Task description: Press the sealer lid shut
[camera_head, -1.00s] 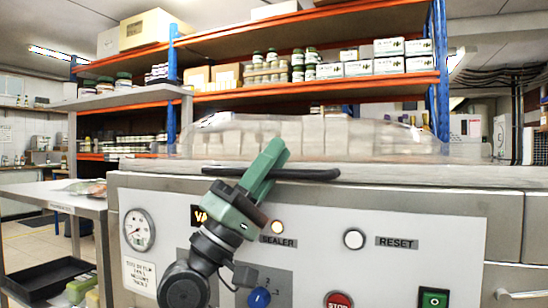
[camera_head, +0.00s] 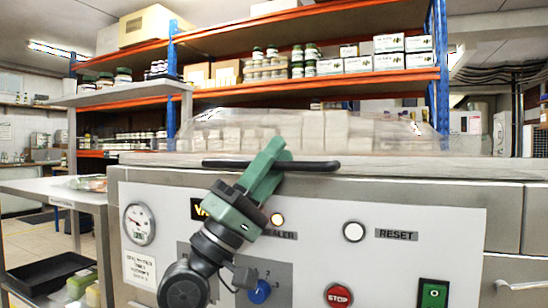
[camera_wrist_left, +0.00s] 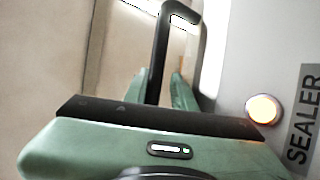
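The sealer lid (camera_head: 400,138) is a clear dome lying low over the top of the steel sealer (camera_head: 400,200). I cannot tell whether its rim is fully seated. Its black bar handle (camera_head: 315,166) runs along the front edge and also shows in the left wrist view (camera_wrist_left: 163,50). My left gripper (camera_head: 267,160) has its green fingers at the middle of the handle. My right gripper is not in view.
The front panel carries a gauge (camera_head: 139,224), a lit sealer lamp (camera_head: 277,219), a reset button (camera_head: 353,232), a red stop button (camera_head: 338,296) and a green switch (camera_head: 433,294). A steel side table (camera_head: 40,188) stands at left. Shelves with jars and boxes (camera_head: 388,43) stand behind.

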